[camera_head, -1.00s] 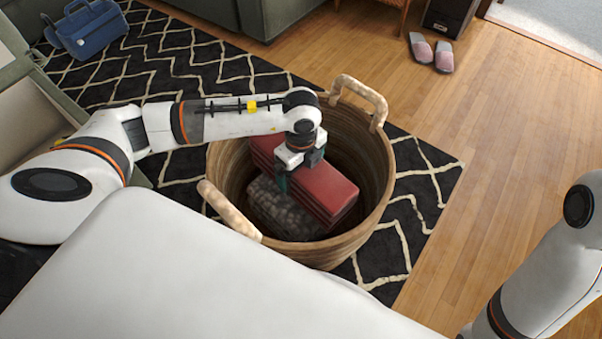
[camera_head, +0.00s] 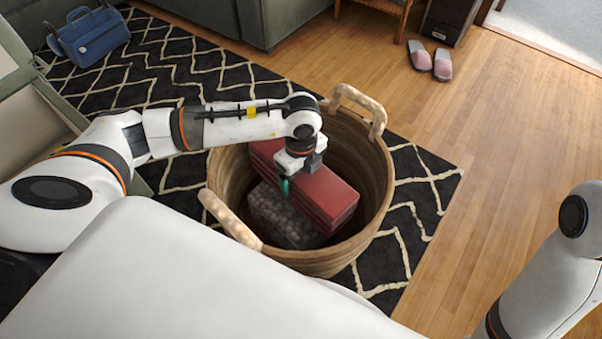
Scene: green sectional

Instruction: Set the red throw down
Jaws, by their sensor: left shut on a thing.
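The red throw (camera_head: 325,196) is a folded, layered block inside the round wicker basket (camera_head: 371,190). It lies slanted, beside and partly over a grey speckled folded item (camera_head: 278,215) in the basket. My left gripper (camera_head: 286,184) points down into the basket and is shut on the red throw at its near left edge. The fingertips are partly hidden against the throw. I cannot tell whether the throw rests its full weight on what is below. My right arm shows at the right edge, but its gripper is out of view.
The basket stands on a black and cream patterned rug (camera_head: 195,70), its two handles up. A blue bag (camera_head: 92,36) lies at the upper left. A green sofa (camera_head: 275,20) is at the back. Pink slippers (camera_head: 442,62) lie on clear wooden floor at the right.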

